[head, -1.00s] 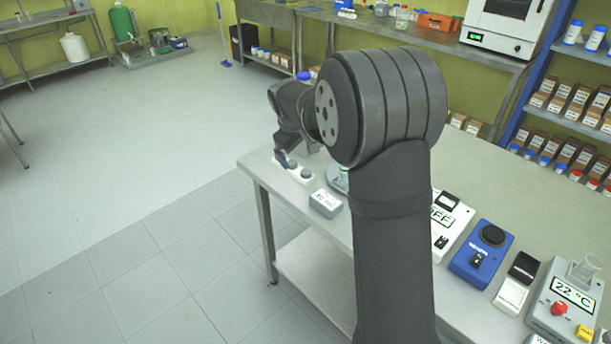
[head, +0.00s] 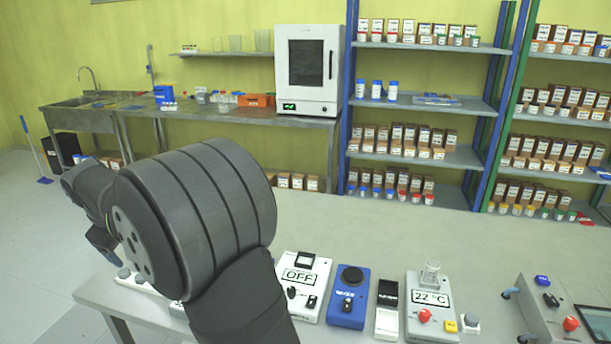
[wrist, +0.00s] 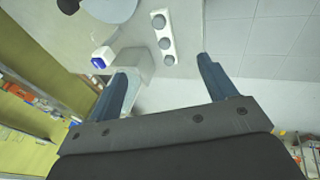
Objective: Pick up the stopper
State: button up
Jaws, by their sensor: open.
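A white holder (wrist: 169,58) with grey round stoppers (wrist: 162,42) in a row stands at the table edge in the wrist view. In the head view, grey stoppers (head: 124,273) show at the left end of the table, partly hidden by my arm. My gripper (wrist: 163,65) is open and empty, its blue fingers spread apart with the holder's line between and beyond their tips. I cannot tell the exact gap to the stoppers.
A white block with a blue face (wrist: 101,58) and a grey block (wrist: 134,63) lie near the left finger. On the table stand an OFF-display device (head: 303,285), a blue device (head: 348,297) and a 22 °C device (head: 431,305). The table's back part is clear.

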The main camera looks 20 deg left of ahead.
jog(key=c, duration=0.3)
jog(key=shift+c, duration=0.2)
